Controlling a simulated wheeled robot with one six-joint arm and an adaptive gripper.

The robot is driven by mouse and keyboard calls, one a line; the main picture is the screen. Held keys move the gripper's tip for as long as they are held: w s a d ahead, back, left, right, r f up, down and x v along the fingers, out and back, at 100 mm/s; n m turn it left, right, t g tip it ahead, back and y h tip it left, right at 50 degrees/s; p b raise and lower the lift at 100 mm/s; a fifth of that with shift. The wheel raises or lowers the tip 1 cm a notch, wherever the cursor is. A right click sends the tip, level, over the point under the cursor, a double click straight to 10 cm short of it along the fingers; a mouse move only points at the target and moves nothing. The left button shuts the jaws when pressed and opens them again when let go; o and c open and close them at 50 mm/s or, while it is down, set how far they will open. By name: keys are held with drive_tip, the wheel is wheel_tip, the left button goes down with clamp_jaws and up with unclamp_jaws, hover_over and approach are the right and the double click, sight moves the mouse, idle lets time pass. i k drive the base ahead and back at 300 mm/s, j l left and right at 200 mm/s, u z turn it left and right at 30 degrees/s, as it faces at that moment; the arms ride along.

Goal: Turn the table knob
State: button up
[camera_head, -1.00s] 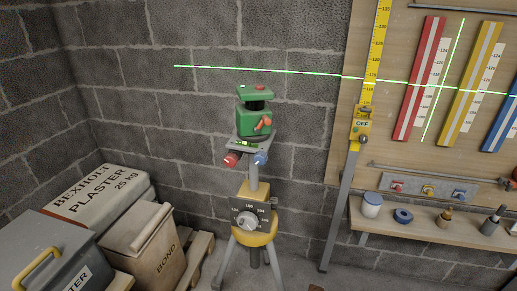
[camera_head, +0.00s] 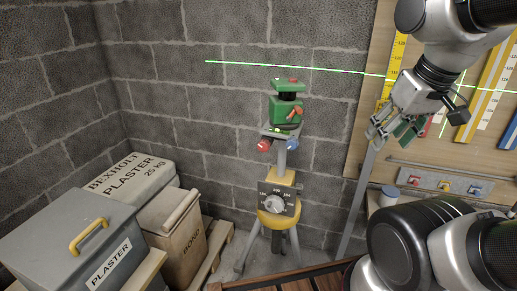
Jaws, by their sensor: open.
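A green laser level (camera_head: 286,108) stands on a small grey table plate (camera_head: 282,133) on top of a tripod. A red knob (camera_head: 264,145) sits under the plate's left side and a blue knob (camera_head: 292,144) under its right. Lower on the yellow tripod head (camera_head: 278,220), a silver round knob (camera_head: 274,203) sits on a dark dial plate (camera_head: 290,191) with numbers too small to read surely. I cannot tell which knob is called the table knob. My gripper (camera_head: 388,135) is open and empty, right of the laser level and apart from it, pointing down-left.
A grey plaster box (camera_head: 60,240), a plaster bag (camera_head: 130,175) and a bond bag (camera_head: 170,225) fill the left. A slatted wooden piece (camera_head: 300,278) lies at the bottom centre. A wall board with coloured rulers (camera_head: 493,85) and a shelf stands behind my arm.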

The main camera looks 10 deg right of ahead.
sight(292, 143)
drive_tip(key=k+l+u, duration=0.2)
drive_tip(key=u, duration=0.2)
drive_tip(key=k+u, duration=0.35)
drive_tip(key=k+l, duration=0.05)
